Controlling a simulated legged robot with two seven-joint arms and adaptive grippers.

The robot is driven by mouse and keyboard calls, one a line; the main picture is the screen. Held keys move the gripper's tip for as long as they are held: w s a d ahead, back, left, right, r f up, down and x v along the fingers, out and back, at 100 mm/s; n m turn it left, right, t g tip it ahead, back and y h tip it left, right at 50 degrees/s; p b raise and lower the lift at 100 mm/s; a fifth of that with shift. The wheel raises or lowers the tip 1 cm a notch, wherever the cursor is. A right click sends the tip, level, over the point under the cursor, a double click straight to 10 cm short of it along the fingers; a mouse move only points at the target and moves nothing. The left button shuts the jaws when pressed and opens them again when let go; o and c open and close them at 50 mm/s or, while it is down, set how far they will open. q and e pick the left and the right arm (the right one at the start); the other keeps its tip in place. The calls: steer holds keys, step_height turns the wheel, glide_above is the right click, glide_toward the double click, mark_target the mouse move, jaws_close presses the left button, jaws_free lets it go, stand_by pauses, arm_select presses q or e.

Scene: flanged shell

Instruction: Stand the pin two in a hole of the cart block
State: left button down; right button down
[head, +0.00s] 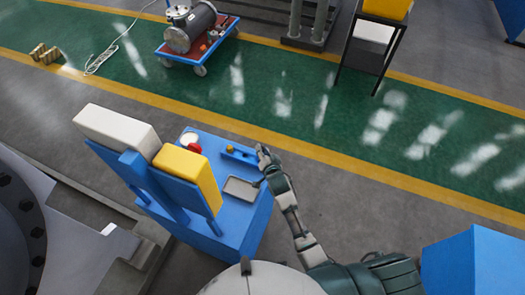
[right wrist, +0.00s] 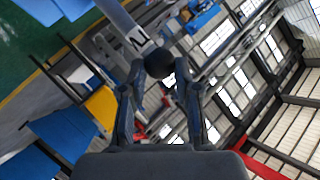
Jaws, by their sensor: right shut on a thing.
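My right gripper (head: 262,152) is over the far right edge of the blue cart (head: 237,232), close to the end of the blue cart block (head: 243,157). In the right wrist view its two fingers (right wrist: 160,85) close on a dark round-headed pin (right wrist: 159,62). I take this to be pin two; the head view is too small to show it. A small brownish pin (head: 230,149) appears at the left part of the block. The block's holes cannot be made out. My left gripper is not in view.
The cart top also carries a grey tray (head: 240,188), a white round dish (head: 189,138) and a red thing (head: 194,148). Open floor lies beyond the cart.

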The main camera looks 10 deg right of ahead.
steer(key=shift+f+b, duration=0.8)
steer(key=shift+f, duration=0.75)
steer(key=c, duration=0.8)
jaws_free()
steer(key=shift+o, duration=0.2)
steer(key=a+v, duration=0.1)
steer(key=v, duration=1.1)
steer(key=shift+d, duration=0.45)
